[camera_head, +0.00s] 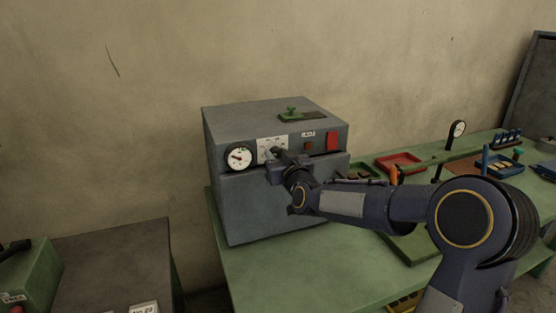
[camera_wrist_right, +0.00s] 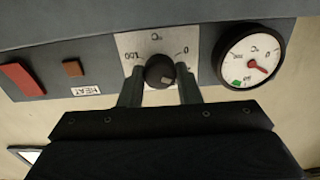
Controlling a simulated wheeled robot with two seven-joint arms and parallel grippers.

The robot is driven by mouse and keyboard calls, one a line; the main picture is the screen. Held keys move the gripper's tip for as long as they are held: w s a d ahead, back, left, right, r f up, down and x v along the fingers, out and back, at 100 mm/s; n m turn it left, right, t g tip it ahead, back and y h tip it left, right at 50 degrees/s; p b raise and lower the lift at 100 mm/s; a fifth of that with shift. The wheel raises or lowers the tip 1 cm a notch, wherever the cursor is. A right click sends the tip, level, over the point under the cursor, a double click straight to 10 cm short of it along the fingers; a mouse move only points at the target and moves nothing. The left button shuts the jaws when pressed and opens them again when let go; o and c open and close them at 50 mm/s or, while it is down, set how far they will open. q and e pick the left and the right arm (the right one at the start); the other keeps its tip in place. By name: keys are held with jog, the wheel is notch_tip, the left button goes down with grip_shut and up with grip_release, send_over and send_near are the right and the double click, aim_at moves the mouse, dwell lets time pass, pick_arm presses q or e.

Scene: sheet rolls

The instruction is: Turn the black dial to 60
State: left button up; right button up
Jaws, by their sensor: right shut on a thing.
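The black dial (camera_wrist_right: 160,72) sits on a white scale plate (camera_wrist_right: 128,42) on the front of a grey box (camera_head: 265,205). The wrist view shows the plate upside down, with 0 and 100 readable. The dial has a light pointer mark on its lower right in that view. My right gripper (camera_wrist_right: 160,90) has a finger on each side of the dial and is shut on it. In the head view my right gripper (camera_head: 277,158) covers most of the dial. My left gripper is not in view.
A round gauge (camera_head: 239,158) with a red needle is beside the plate; it also shows in the wrist view (camera_wrist_right: 250,56). A red switch (camera_head: 332,142) and a HEAT label (camera_wrist_right: 86,90) are on the same panel. Trays and small parts lie on the green table (camera_head: 260,270) to the right.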

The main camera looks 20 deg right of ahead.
jog(key=m+b, duration=0.1)
jog(key=b, duration=0.1)
jog(key=m+b, duration=0.3)
jog(key=m, duration=0.1)
jog(key=shift+f+b, duration=0.25)
jog(key=shift+b, duration=0.15)
jog(key=m+b, duration=0.2)
jog(key=m, duration=0.1)
jog(key=m+b, duration=0.2)
jog(key=m, duration=0.2)
jog(key=shift+d, duration=0.1)
jog(key=m+b, duration=0.2)
jog(key=m, duration=0.2)
jog(key=shift+m, duration=0.3)
jog(key=shift+r, duration=0.1)
jog(key=o, duration=1)
jog(key=shift+c, duration=0.2)
